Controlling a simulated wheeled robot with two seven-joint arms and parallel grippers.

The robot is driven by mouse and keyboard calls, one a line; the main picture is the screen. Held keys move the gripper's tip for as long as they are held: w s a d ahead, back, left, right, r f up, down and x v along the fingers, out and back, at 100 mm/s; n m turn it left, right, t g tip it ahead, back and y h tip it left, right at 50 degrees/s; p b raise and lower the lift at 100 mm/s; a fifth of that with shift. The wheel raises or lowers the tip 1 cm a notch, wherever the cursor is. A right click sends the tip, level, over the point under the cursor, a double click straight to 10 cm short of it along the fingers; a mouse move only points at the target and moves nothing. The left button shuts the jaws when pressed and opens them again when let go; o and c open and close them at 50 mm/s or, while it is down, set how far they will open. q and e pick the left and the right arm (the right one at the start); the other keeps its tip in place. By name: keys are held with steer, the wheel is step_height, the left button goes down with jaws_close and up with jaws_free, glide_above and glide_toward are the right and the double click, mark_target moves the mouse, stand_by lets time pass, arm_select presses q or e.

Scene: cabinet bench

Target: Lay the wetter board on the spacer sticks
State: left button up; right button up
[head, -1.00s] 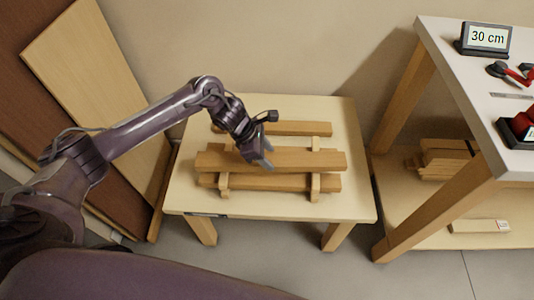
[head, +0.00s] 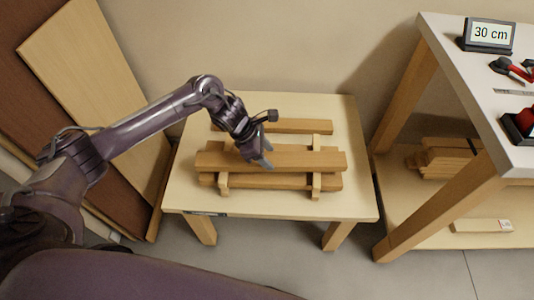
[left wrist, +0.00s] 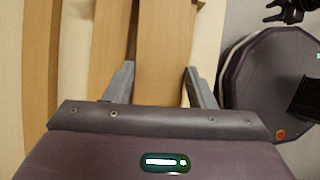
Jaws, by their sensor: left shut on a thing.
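My left gripper (head: 258,162) is shut on a long wooden board (head: 312,161), gripping it near its middle. In the left wrist view the fingers (left wrist: 157,87) stand on either side of this board (left wrist: 163,40). The held board lies level across two pale spacer sticks, the left one (head: 224,184) and the right one (head: 316,184). I cannot tell whether it touches them. Another board (head: 275,182) shows lower, partly hidden under the held one. A further board (head: 300,127) lies at the back. No wetness mark is visible on the boards. My right gripper is not in view.
The low table (head: 350,205) has free room around the boards. A taller bench (head: 440,60) at right carries a "30 cm" display (head: 487,36) and tools. Wood pieces (head: 445,160) lie on its lower shelf. Large panels (head: 90,80) lean at left.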

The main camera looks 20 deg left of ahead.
arm_select(q)
steer(key=shift+b, duration=0.35)
stand_by(0.4)
steer(key=o, duration=1)
steer(key=shift+c, duration=0.3)
step_height(320, 180, up, 10)
steer(key=p, duration=0.5)
stand_by(0.5)
